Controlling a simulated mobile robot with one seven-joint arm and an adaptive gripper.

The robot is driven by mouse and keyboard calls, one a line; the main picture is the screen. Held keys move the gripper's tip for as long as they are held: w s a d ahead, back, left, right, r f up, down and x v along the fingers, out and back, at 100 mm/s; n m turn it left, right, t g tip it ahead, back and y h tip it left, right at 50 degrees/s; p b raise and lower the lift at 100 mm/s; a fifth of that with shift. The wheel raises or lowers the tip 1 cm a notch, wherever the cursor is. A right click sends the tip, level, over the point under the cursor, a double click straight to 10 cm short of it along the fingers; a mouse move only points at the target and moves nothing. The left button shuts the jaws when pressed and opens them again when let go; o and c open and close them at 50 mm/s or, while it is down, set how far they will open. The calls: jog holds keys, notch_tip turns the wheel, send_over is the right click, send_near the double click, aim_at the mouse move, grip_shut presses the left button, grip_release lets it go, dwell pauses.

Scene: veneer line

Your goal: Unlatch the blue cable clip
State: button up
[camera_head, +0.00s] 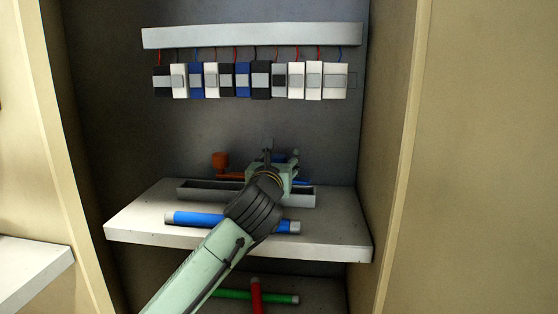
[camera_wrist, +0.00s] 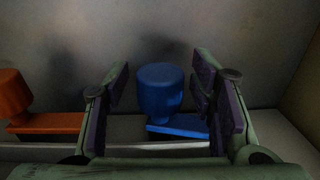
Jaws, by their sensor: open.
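The blue cable clip, a rounded blue knob (camera_wrist: 160,90) over a flat blue arm (camera_wrist: 182,124), stands near the back wall in the wrist view. In the head view only a bit of its blue arm (camera_head: 303,182) shows clearly beside my gripper (camera_head: 268,148), which hides most of the rest. My gripper (camera_wrist: 161,78) is open. In the wrist view its two dark-padded fingers stand left and right of the knob, with a gap on each side. I cannot tell how far the fingertips reach around it in depth.
An orange clip (camera_wrist: 12,95) of the same shape stands to the left. A grey trough (camera_head: 197,192) and a blue tube (camera_head: 195,219) lie on the white shelf (camera_head: 150,228). A row of modules (camera_head: 250,80) hangs above. Green (camera_head: 235,294) and red tubes (camera_head: 257,297) lie below.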

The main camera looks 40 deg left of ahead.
jog(key=shift+c, duration=0.3)
grip_shut()
dwell(0.3)
